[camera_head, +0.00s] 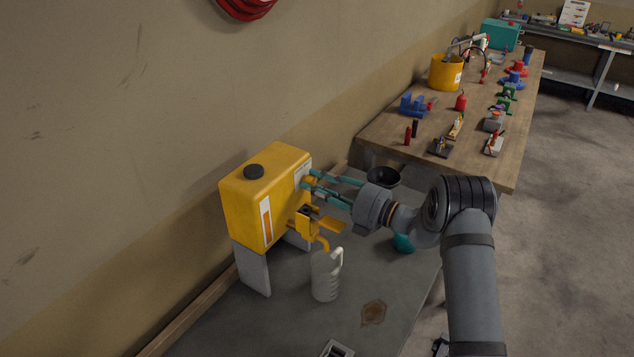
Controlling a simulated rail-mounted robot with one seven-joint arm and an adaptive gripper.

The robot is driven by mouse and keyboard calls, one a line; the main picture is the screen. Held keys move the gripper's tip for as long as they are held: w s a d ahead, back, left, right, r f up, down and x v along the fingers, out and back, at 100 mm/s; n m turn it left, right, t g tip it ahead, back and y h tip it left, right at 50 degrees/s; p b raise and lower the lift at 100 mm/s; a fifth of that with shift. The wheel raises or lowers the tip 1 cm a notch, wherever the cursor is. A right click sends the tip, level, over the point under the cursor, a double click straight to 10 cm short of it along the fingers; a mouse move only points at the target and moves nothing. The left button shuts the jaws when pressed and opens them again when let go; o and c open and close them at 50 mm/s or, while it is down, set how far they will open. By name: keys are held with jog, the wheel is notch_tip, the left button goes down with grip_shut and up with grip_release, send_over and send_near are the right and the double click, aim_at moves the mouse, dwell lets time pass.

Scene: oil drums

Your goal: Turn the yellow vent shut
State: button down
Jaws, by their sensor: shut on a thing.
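A yellow tank (242,212) stands on grey supports at the left of the grey bench. The yellow vent (306,181) is on its right-hand face, near the top, and is mostly hidden between my fingertips. My gripper (308,180) has teal fingers, reaches in from the right and is shut on the vent. The vent's exact angle cannot be made out. Below it, a yellow tap (308,223) with a lever and a bent spout sticks out from the same face.
A clear jug (325,275) stands below the spout. A black funnel (384,176) is behind my gripper, and a teal object (403,243) lies under my wrist. The bench front is mostly free. A wooden table (395,127) with tools stands beyond.

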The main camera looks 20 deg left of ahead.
jog(key=shift+s+f, duration=0.25)
jog(key=shift+f, duration=0.2)
jog(key=c, duration=1.8)
grip_release()
jog(key=o, duration=0.4)
jog(key=shift+r, duration=0.2)
jog(key=shift+c, duration=0.2)
jog(key=shift+r, duration=0.1)
jog(key=shift+w, duration=0.1)
jog(key=v, duration=1.2)
jog(key=shift+a, duration=0.15)
jog(key=x, duration=1.2)
